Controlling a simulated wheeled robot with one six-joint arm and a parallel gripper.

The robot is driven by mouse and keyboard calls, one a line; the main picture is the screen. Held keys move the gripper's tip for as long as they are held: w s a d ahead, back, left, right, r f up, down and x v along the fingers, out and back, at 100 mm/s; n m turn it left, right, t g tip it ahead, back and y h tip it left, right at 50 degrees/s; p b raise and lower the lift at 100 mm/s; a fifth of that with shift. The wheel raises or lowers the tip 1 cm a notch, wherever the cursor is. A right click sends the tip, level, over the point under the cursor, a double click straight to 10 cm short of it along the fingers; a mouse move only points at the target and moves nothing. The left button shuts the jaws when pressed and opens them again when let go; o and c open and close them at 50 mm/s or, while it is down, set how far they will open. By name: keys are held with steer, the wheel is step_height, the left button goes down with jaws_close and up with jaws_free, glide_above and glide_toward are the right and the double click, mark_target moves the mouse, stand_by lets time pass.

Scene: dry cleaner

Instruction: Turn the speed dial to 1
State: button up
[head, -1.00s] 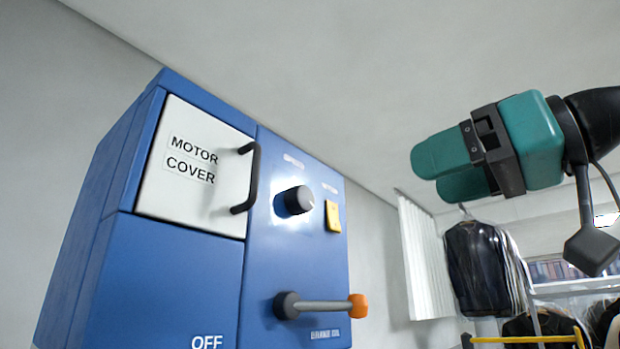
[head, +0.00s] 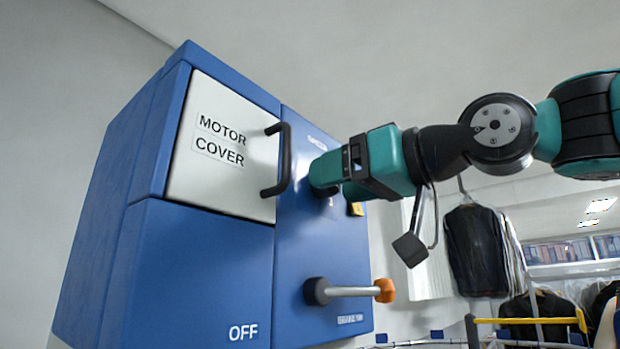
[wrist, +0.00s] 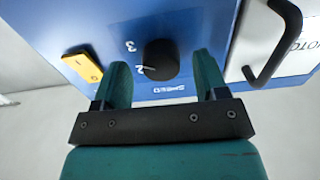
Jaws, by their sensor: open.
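The speed dial (wrist: 161,59) is a round black knob on the blue panel, seen in the wrist view. The numbers 2 and 3 show beside it, and its white mark appears to point at the 2. I cannot make out a 1. My gripper (wrist: 162,80) is open, with one teal finger on each side of the dial; I cannot tell whether they touch it. In the head view my gripper (head: 325,183) is up against the panel and mostly hides the dial.
The white motor cover (head: 222,145) with its black handle (head: 283,160) is left of the dial. A yellow switch (wrist: 83,67) sits close by on the other side. Below, a grey lever with an orange knob (head: 384,290) sticks out from the blue cabinet (head: 195,265).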

steer(key=shift+w+a, duration=0.2)
steer(key=shift+a, duration=0.05)
steer(key=c, duration=0.9)
